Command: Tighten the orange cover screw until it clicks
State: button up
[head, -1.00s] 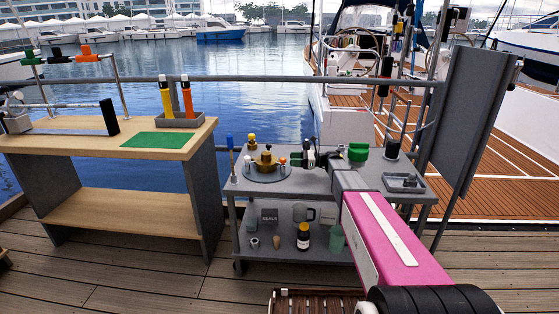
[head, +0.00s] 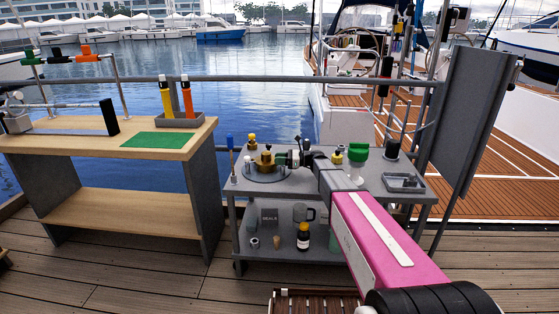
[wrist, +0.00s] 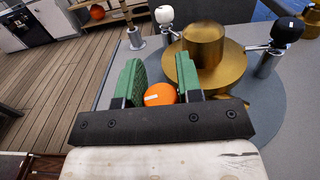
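The orange cover screw (wrist: 160,97) is a round orange head with a white mark, seen in the wrist view between the green finger pads of my gripper (wrist: 162,80). The pads stand on either side of it with it low between them; I see no clear grip, and its lower part is hidden by the dark gripper body. The brass housing (wrist: 204,45) stands beside it on a round grey plate (wrist: 235,110). In the head view my gripper (head: 287,160) points left at the brass housing (head: 266,159) and covers the screw.
White-headed (wrist: 165,15) and black-headed (wrist: 286,30) posts stand close around the brass housing. On the grey cart (head: 420,195) are a green-topped item (head: 358,153) and a small tray (head: 403,183). A wooden bench (head: 100,145) stands to the left.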

jog(key=shift+m+t, duration=0.4)
jog(key=shift+t, duration=0.2)
jog(key=m+t, duration=0.1)
jog(key=t, duration=0.1)
jog(key=m+t+h, duration=0.1)
jog(key=m+t, duration=0.1)
jog(key=t, duration=0.1)
jog(key=shift+w+m+t, duration=0.1)
jog(key=shift+m+t, duration=0.2)
jog(key=shift+w+d+m+t+h, duration=0.2)
jog(key=shift+m+t+h, duration=0.85)
jog(key=shift+t, duration=0.4)
jog(key=shift+w+d+m+t+h, duration=0.1)
jog(key=shift+w+m+t+h, duration=0.1)
jog(key=shift+m+t+h, duration=1.05)
jog(key=shift+t, duration=0.3)
jog(key=o, duration=0.9)
jog(key=shift+o, duration=0.2)
